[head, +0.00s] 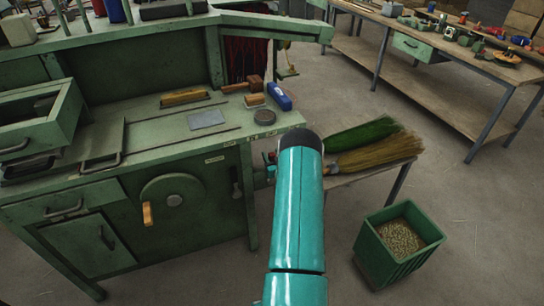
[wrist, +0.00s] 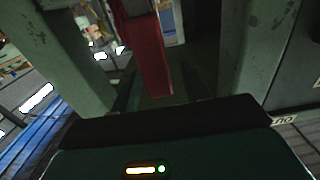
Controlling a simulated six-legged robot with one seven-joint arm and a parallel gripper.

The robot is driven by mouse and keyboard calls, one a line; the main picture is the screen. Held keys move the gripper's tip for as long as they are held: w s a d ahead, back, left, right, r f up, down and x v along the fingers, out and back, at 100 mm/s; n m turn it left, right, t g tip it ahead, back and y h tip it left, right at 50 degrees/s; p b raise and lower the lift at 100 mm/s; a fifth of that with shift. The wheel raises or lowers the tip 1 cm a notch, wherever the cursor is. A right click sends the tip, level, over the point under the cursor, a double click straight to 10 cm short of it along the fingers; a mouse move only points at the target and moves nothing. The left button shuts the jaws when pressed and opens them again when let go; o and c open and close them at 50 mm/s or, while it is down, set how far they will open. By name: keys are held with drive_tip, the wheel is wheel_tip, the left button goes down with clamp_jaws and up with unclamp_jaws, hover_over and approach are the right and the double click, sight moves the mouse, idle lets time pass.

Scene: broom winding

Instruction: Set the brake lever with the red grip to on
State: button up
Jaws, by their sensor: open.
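The red grip (wrist: 148,60) of the brake lever hangs down from the top of the wrist view, just beyond my gripper's body. My gripper (wrist: 155,92) is open, with its dark fingers on either side of the grip's lower end; I cannot tell whether they touch it. In the head view my teal arm reaches to the right end of the green bench (head: 215,124) and hides my gripper. A small red bit (head: 271,157) shows left of the arm, perhaps part of the grip. The lever's pivot and on/off marks are not clearly visible.
The bench's front has a handwheel (head: 173,200) with a wooden handle and a dark lever (head: 237,190). Brush bundles (head: 372,150) lie on a low table right of my arm. A green bin (head: 398,240) of pellets stands on the floor.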

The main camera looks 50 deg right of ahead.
clamp_jaws()
drive_tip(key=shift+s+d+f+m, duration=0.2)
drive_tip(key=shift+s+d+m, duration=0.3)
drive_tip(key=shift+d+m, duration=0.25)
drive_tip(key=shift+s+d+f+m, duration=0.2)
drive_tip(key=shift+s+d+m, duration=0.25)
drive_tip(key=shift+d+m, duration=0.3)
drive_tip(key=shift+s+d+f+m, duration=0.2)
drive_tip(key=shift+s+d+m, duration=0.35)
drive_tip(key=shift+d, duration=0.35)
unclamp_jaws()
drive_tip(key=shift+r, duration=0.1)
